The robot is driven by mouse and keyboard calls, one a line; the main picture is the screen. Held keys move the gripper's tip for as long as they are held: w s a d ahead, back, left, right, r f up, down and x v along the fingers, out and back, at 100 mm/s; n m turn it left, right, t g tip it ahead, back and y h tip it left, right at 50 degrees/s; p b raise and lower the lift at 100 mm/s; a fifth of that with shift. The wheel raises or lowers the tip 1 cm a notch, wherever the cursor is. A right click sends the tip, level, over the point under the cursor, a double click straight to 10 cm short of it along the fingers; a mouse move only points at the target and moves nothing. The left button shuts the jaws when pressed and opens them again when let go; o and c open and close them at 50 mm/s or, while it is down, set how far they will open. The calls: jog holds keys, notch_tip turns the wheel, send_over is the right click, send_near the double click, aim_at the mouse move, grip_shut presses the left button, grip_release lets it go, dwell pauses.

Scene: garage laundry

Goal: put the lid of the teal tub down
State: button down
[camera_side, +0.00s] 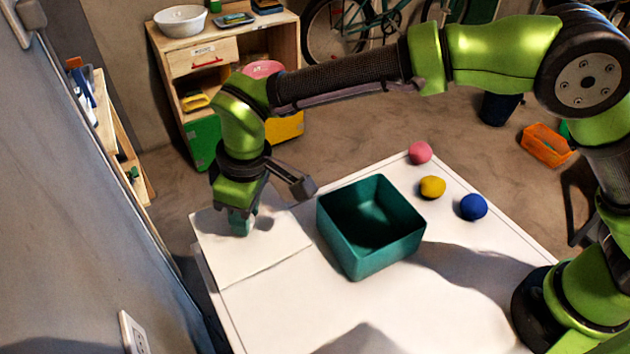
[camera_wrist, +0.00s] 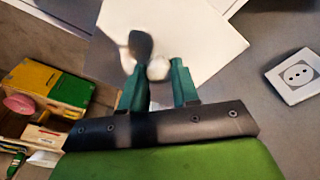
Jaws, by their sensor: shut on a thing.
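The teal tub (camera_side: 345,238) stands open and empty-looking near the middle of the white table. Its lid seems to be the flat white square panel (camera_side: 262,258) at the table's left end, left of the tub and apart from it. The panel (camera_wrist: 195,35) also shows in the wrist view, with a pale round knob (camera_wrist: 158,69) on it. My gripper (camera_side: 240,224) is above the panel, its teal fingers shut on that knob. The panel looks level, at or just above the tabletop; I cannot tell whether it touches.
Pink (camera_side: 420,152), yellow (camera_side: 432,187) and blue (camera_side: 473,207) balls lie on the table (camera_side: 310,300) behind and right of the tub. A grey wall with a socket (camera_side: 134,333) is close on the left. The tabletop in front of the tub is clear.

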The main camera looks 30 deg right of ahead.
aim_at(253, 244)
notch_tip(253, 244, down, 8)
jog(key=shift+f, duration=0.25)
jog(key=shift+f, duration=0.15)
jog(key=c, duration=0.8)
grip_release()
